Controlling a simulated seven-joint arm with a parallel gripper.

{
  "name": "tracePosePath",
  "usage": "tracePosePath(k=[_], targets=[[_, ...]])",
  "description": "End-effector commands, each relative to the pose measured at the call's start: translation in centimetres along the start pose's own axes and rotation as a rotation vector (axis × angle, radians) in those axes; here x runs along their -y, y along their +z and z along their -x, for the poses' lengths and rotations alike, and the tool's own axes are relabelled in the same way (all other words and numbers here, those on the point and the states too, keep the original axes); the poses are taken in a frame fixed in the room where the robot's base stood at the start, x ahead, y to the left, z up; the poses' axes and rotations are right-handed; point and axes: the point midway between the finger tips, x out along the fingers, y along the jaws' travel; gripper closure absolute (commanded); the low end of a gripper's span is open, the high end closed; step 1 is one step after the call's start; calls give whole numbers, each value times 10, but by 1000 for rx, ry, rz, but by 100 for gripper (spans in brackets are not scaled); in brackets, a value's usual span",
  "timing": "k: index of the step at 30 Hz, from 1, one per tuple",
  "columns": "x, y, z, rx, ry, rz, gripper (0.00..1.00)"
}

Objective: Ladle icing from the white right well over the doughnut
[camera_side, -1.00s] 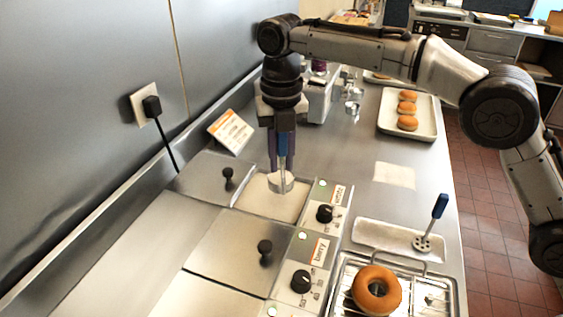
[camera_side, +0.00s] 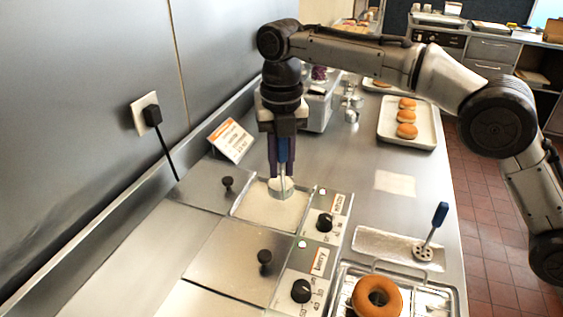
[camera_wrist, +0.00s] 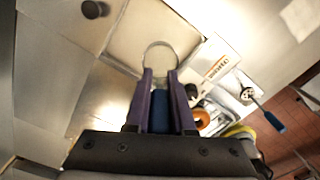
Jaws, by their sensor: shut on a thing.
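My gripper (camera_side: 282,158) is shut on the blue handle of a ladle, which also shows between the fingers in the wrist view (camera_wrist: 160,112). The ladle's metal bowl (camera_side: 281,187) hangs over the open white right well (camera_side: 270,208). I cannot tell surely whether it touches the icing. The well also shows in the wrist view (camera_wrist: 135,40). The bowl's rim appears as a ring there (camera_wrist: 160,52). The doughnut (camera_side: 377,297) lies plain brown on a wire rack at the lower right. In the wrist view it is partly hidden beside the finger (camera_wrist: 203,117).
Metal lids with black knobs (camera_side: 228,184) cover neighbouring wells. Control panels with knobs (camera_side: 325,222) stand between the wells and the rack (camera_side: 430,300). A tray of doughnuts (camera_side: 425,140) lies farther back.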

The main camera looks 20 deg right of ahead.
Motion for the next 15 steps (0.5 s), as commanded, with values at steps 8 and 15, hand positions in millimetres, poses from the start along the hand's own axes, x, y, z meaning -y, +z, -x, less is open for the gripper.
tracePosePath(k=[8,15], targets=[[0,0,1,1,1,-1,100],[5,-28,18,3,3,-84,100]])
